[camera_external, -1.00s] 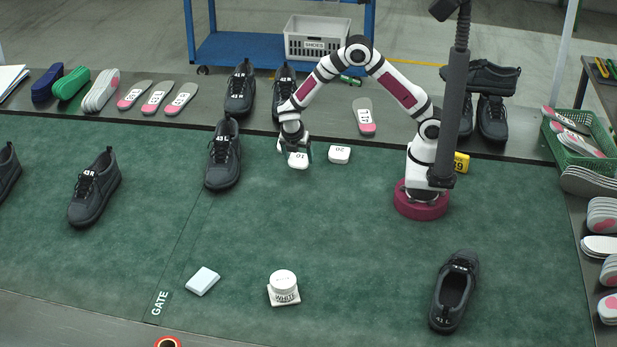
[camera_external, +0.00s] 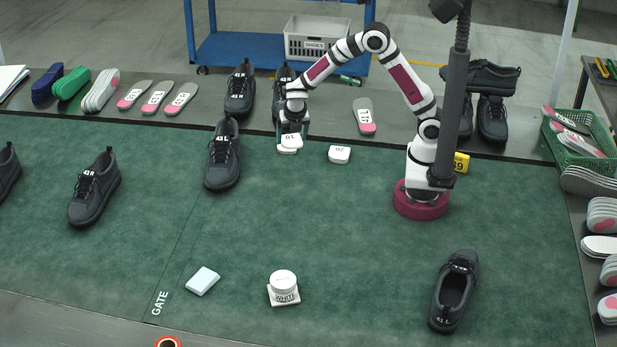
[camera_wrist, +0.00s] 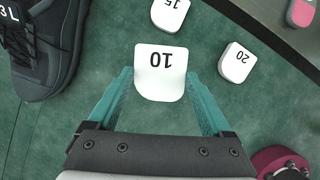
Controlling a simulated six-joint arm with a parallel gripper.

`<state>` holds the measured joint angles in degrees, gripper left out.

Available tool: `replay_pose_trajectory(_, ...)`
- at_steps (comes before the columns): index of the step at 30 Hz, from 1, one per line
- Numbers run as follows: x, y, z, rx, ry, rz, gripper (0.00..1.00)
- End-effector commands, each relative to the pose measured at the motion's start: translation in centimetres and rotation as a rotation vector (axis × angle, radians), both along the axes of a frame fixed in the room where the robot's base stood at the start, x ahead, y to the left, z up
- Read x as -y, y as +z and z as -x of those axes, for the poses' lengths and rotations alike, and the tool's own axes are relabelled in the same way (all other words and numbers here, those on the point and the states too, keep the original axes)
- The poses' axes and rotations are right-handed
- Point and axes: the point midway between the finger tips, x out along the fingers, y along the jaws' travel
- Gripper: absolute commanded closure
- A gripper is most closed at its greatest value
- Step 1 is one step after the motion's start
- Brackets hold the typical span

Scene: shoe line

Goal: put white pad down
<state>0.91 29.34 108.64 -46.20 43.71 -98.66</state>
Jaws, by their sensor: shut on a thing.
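The white pad marked 10 (camera_wrist: 160,73) is between the two teal fingers of my gripper (camera_wrist: 160,88) in the wrist view. My gripper (camera_external: 292,130) is shut on this white pad (camera_external: 291,138) in the external view, near the back edge of the green mat. The pad looks level and appears raised above the mat. A second white pad, marked 15 (camera_wrist: 170,12), lies just beyond it and is partly cut off in the wrist view. A third, marked 20 (camera_wrist: 237,62), lies to the right; it also shows in the external view (camera_external: 339,154).
A black shoe (camera_external: 222,158) stands left of my gripper. A dark shelf with insoles (camera_external: 364,115) and shoes runs behind. A white jar (camera_external: 284,283) on a white square and a white block (camera_external: 203,281) are at the front. The mat's middle (camera_external: 330,220) is clear.

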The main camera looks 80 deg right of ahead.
Motion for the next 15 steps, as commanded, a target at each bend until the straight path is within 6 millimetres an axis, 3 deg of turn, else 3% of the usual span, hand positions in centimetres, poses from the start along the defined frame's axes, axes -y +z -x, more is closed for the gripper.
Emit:
replay_pose_trajectory(6, -9.6, 0.0, -8.0, 0.005, 0.543, -0.002, 0.8)
replay_pose_trajectory(9, -14.4, 0.1, -10.8, 0.005, 0.79, -0.003, 0.8)
replay_pose_trajectory(12, -18.3, 0.3, -12.5, 0.004, 0.977, -0.003, 0.8)
replay_pose_trajectory(15, -20.8, 0.5, -13.4, 0.004, 1.096, -0.002, 0.8)
